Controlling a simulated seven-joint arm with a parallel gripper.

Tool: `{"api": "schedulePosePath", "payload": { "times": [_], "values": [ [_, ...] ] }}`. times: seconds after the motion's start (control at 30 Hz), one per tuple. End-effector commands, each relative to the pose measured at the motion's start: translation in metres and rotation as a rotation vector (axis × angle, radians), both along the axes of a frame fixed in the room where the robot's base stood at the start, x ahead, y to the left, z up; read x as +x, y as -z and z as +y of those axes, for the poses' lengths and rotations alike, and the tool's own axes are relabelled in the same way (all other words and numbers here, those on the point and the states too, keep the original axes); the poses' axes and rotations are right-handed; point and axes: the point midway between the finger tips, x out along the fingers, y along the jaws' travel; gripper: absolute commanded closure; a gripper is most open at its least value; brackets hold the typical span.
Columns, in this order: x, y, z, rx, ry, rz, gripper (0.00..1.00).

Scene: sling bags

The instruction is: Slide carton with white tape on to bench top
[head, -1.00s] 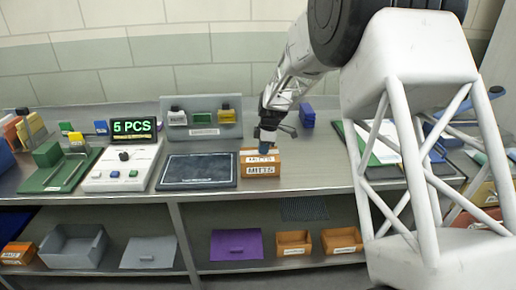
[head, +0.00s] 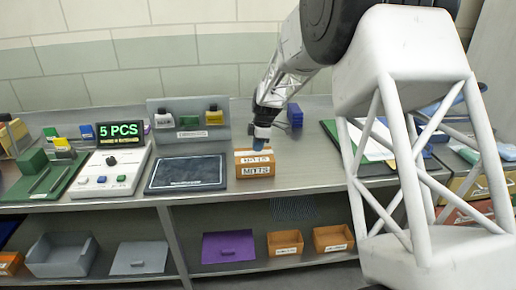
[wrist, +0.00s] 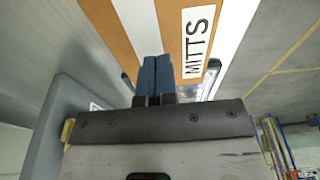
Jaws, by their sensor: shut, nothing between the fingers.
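The carton (head: 259,185) is orange-brown with white tape across its top and a white label reading MITTS. It sits on the steel bench top (head: 310,172), just right of a dark pad. In the wrist view the carton (wrist: 148,30) fills the top middle, with its white tape strips and MITTS label showing. My gripper (head: 259,145) is shut and empty, with its blue fingertips pointing down at the carton's top. The fingertips also show in the wrist view (wrist: 165,70), in front of the carton. I cannot tell whether they touch it.
The dark pad (head: 187,174) lies left of the carton, with a white counter box (head: 110,172) beyond it. A grey stand (head: 188,110) with clips is behind. A small blue block (head: 295,115) stands back right. Bench right of the carton is clear. Bins sit on the lower shelf.

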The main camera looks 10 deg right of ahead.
Motion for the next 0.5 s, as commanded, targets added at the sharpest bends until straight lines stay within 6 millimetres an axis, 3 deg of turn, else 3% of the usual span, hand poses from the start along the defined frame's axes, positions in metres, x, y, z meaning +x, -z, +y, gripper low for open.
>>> {"api": "schedulePosePath", "payload": {
  "times": [0.4, 0.5],
  "values": [
    [0.0002, -0.0094, 0.0, 0.0, 0.0, -0.001, 1.0],
    [0.0002, -0.0082, -0.0095, 0.0, 0.001, 0.0, 1.0]
  ]
}}
